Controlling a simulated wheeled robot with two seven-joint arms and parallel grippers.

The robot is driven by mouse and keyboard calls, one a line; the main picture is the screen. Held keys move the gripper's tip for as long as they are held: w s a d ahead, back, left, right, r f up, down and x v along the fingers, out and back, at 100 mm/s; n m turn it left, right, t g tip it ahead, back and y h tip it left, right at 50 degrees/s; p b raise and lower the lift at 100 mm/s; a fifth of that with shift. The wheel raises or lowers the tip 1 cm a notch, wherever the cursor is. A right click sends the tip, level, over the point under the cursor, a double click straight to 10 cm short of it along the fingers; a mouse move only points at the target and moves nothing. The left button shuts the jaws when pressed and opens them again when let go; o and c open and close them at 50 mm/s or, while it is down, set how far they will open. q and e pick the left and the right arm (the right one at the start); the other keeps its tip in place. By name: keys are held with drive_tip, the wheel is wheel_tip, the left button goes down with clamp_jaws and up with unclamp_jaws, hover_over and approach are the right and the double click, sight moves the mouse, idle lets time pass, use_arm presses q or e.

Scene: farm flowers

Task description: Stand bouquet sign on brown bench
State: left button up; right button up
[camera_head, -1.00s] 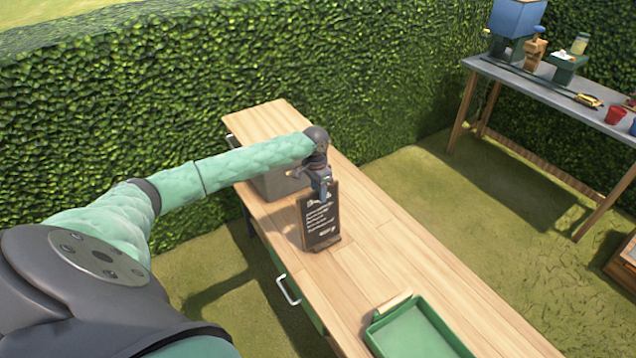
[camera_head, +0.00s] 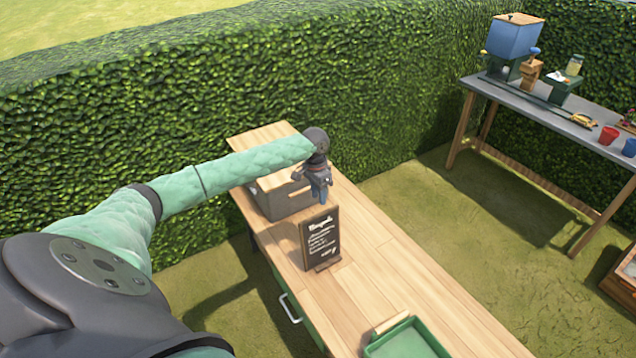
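The bouquet sign (camera_head: 321,240), a dark board with white writing and a small wooden foot, stands upright on the brown wooden bench (camera_head: 370,265). My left gripper (camera_head: 320,200) is just above the sign's top edge, pointing down. It looks open and clear of the board, with nothing in it. The sign's heading and all its lines of writing show uncovered. My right gripper is not in view.
A grey box (camera_head: 283,200) sits on the bench behind my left gripper. A green tray (camera_head: 408,340) lies at the bench's near end. Bare bench top lies between sign and tray. A grey table (camera_head: 550,110) with tools and pots stands at the right, before the hedge.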

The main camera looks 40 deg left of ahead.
use_arm(q)
drive_tip(key=shift+w+a+r+p, duration=0.1)
drive_tip(key=shift+r+p, duration=0.45)
drive_tip(key=shift+r, duration=0.6)
